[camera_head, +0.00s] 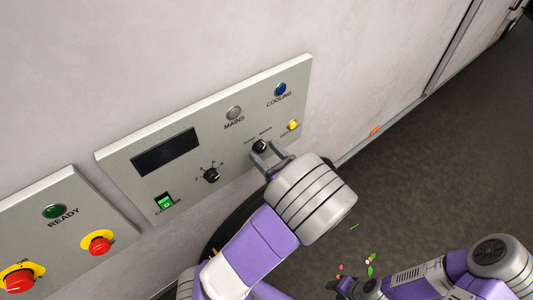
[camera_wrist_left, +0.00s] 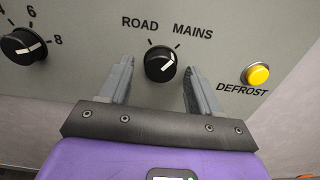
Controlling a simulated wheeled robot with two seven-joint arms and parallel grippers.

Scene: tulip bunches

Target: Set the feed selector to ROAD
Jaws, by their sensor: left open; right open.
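The feed selector (camera_head: 260,146) is a small black round knob on the grey control panel. In the left wrist view the feed selector (camera_wrist_left: 160,64) sits below the ROAD and MAINS labels. Its white pointer mark is turned to the upper right, toward MAINS. My left gripper (camera_head: 265,152) is open at the knob. In the left wrist view the left gripper (camera_wrist_left: 160,70) has one finger on each side of the knob, with gaps visible. My right gripper (camera_head: 338,286) is low in the head view, away from the panel, with its fingers only partly clear.
A yellow DEFROST button (camera_wrist_left: 257,76) is right of the selector, and a numbered black dial (camera_head: 211,175) is left of it. The panel also carries a green COOLER switch (camera_head: 165,202) and a dark display (camera_head: 165,152). Red buttons (camera_head: 99,245) are at lower left.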

